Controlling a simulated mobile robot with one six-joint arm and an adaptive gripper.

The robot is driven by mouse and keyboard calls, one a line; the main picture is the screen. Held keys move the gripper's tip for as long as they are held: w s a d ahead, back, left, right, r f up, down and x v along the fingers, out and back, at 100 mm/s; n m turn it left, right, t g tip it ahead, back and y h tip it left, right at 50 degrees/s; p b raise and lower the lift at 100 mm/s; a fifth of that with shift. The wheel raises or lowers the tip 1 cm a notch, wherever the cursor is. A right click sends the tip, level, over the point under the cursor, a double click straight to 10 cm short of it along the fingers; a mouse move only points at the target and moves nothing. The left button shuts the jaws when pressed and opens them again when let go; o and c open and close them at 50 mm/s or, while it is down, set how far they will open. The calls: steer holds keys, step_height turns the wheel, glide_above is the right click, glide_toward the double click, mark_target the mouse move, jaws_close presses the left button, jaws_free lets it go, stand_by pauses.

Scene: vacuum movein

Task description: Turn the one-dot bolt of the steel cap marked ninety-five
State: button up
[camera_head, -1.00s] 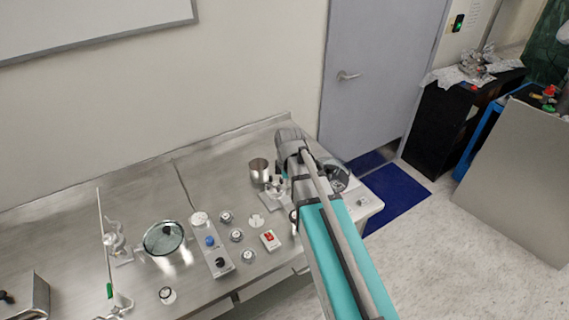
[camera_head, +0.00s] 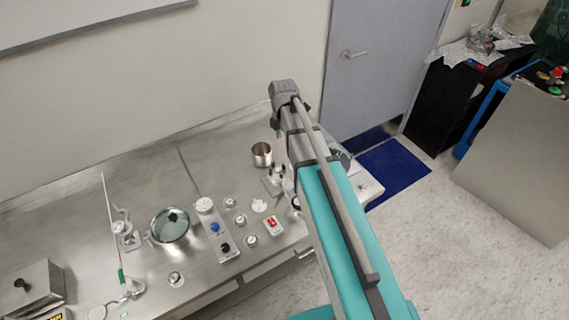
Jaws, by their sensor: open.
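Several small round metal pieces that look like caps are on the steel bench: one (camera_head: 230,202), a second (camera_head: 240,220) and a third (camera_head: 251,240) form a row right of a grey control panel. Another (camera_head: 175,279) is nearer the front edge. A paler round piece (camera_head: 260,205) lies beside the row. Numbers, dots and bolts are too small to read, so I cannot tell which cap is marked ninety-five. My arm reaches over the bench's right end. My gripper cannot be made out; the arm hides the area beneath.
A steel beaker (camera_head: 262,154) stands near my arm. The back middle is clear.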

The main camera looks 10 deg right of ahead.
mark_target(284, 164)
steer(key=shift+d+f, duration=0.1)
step_height(284, 164, down, 14)
steer(key=b, duration=1.3)
steer(key=shift+r+b, duration=0.2)
steer(key=shift+b, duration=0.2)
jaws_close()
